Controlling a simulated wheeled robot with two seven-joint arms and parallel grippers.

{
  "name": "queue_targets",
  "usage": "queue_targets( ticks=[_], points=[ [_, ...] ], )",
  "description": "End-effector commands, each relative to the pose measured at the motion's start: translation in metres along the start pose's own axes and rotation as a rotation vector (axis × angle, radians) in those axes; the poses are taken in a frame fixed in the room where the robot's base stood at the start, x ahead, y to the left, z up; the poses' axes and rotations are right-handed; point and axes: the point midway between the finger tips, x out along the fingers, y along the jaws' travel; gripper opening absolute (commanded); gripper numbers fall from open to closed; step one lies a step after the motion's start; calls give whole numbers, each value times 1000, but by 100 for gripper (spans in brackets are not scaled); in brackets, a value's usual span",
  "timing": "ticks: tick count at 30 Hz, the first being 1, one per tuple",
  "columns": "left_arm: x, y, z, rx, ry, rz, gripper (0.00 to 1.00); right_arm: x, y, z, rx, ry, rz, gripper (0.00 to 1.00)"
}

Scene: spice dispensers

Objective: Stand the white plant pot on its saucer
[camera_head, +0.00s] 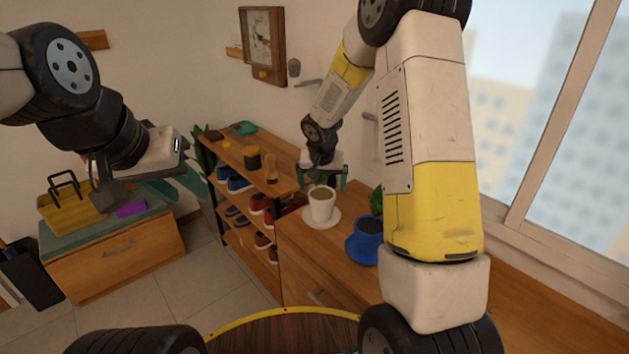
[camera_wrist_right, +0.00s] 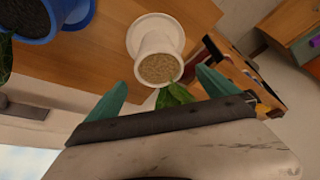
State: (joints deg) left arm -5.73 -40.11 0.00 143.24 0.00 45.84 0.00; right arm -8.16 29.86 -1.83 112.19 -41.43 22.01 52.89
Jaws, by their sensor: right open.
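The white plant pot (camera_head: 321,207), filled with light brown soil, stands on the wooden cabinet top. Its white saucer (camera_head: 308,219) shows around its base, and the pot looks upright on it. In the right wrist view the pot (camera_wrist_right: 158,45) also appears over the saucer (camera_wrist_right: 173,26), with its soil facing the camera. My right gripper (camera_head: 323,176) is open and empty, just behind and above the pot. Its teal fingers (camera_wrist_right: 160,90) are spread apart, and the pot lies beyond their tips. My left gripper (camera_head: 180,183) hangs far left, away from the pot; its finger gap is unclear.
A blue pot (camera_head: 368,228) with dark soil stands on a blue saucer (camera_head: 357,251) to the right of the white one. A green plant (camera_head: 376,201) is behind it. A shoe shelf (camera_head: 246,235) stands left of the cabinet, with jars on top. A window is at right.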

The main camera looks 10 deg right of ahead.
Motion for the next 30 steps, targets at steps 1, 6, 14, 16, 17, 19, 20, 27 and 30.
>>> queue_targets(
  ticks=[1,6,14,16,17,19,20,27,30],
  points=[
    [0,0,0,0,0,0,36,-13,0,-1,3,4,-1,99],
    [0,0,0,0,0,0,36,-49,0,-1,1,4,-1,99],
    [0,0,0,0,0,0,36,-81,0,0,1,0,0,99],
    [0,0,0,0,0,0,36,-88,2,1,-1,3,-1,99],
    [0,0,0,0,0,0,36,-93,4,1,0,4,-3,99],
    [0,0,0,0,0,0,36,-109,10,4,-4,9,-8,99],
    [0,0,0,0,0,0,36,-119,13,7,-4,13,-12,99],
    [0,0,0,0,0,0,36,-209,46,48,-40,40,-67,99],
    [0,0,0,0,0,0,36,-241,58,74,-62,53,-99,99]
  ],
)
